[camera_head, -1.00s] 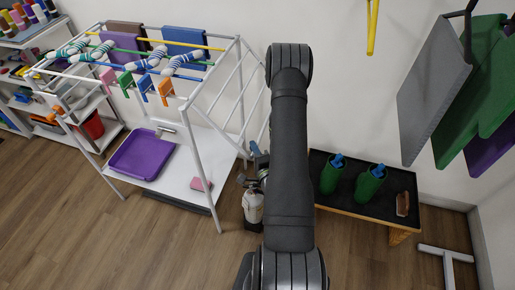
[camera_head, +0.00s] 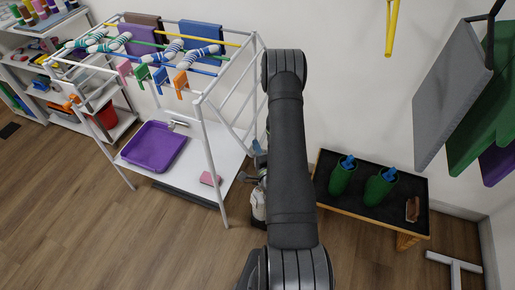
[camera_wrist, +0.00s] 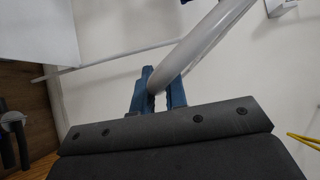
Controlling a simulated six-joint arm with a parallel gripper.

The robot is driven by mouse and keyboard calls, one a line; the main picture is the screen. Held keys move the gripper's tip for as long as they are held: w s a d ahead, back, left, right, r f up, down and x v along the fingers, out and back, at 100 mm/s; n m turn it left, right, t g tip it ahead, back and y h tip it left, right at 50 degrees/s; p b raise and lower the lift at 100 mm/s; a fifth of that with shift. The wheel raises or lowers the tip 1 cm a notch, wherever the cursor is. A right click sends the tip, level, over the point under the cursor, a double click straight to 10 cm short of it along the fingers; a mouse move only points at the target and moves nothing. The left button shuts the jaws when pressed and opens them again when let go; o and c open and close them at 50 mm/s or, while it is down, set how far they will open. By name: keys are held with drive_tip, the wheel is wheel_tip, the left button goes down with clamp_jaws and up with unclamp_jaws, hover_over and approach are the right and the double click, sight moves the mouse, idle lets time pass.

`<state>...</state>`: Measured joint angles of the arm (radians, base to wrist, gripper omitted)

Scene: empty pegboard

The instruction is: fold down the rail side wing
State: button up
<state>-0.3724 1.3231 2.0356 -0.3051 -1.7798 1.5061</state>
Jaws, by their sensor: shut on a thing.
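A white drying rack (camera_head: 207,150) stands left of my arm in the head view. Its side wing (camera_head: 228,125), a frame of thin white rails, hangs slanting down on the rack's right side, partly hidden behind my arm. In the wrist view, the blue fingers of my gripper (camera_wrist: 160,84) are shut around a pale round rail (camera_wrist: 208,38), which runs up to the right. In the head view my gripper (camera_head: 258,153) shows only as a bit of blue beside the rack; my arm hides most of it.
Socks and cloths hang on the rack's top rails. A purple tray (camera_head: 153,147) and a pink sponge (camera_head: 210,178) lie on its lower shelf. A low black-topped table (camera_head: 340,207) with green holders stands right of my arm. Floor (camera_head: 120,240) in front is clear.

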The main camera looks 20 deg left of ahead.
drive_tip(key=shift+a+f, duration=0.4)
drive_tip(key=shift+a, duration=0.25)
drive_tip(key=shift+a+f, duration=0.4)
drive_tip(key=shift+a, duration=0.2)
drive_tip(key=o, duration=1.1)
drive_tip(key=v, duration=0.7)
drive_tip(key=shift+s+d, duration=0.2)
